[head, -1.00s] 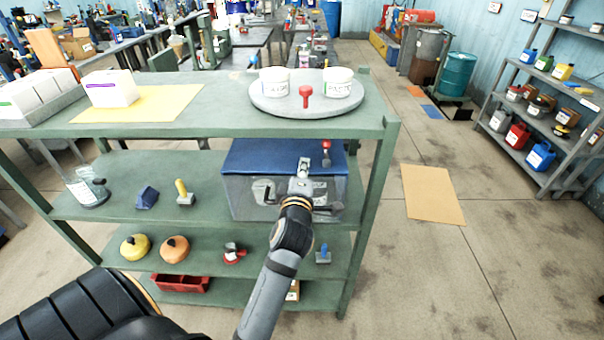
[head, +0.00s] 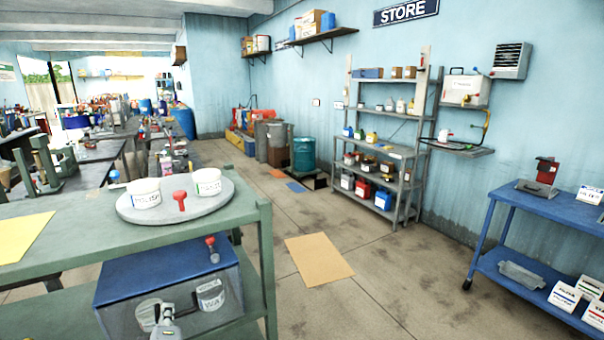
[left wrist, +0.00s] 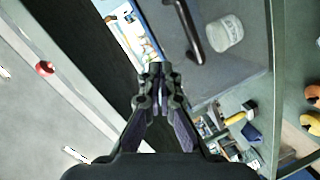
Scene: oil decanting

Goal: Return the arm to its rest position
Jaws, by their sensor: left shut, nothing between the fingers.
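A dark handle and a white tub-like thing (left wrist: 224,34) show beyond the fingers, near the box. I cannot tell whether the fingers touch the box. The rest of my left arm is out of the head view, and my right gripper is not seen.
The green bench (head: 80,220) carries a round grey turntable (head: 160,212) with two white tubs and a red-handled thing. To the right is open floor with a tan mat (head: 318,257). Grey shelving (head: 400,150) and a blue cart (head: 545,207) stand beyond.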

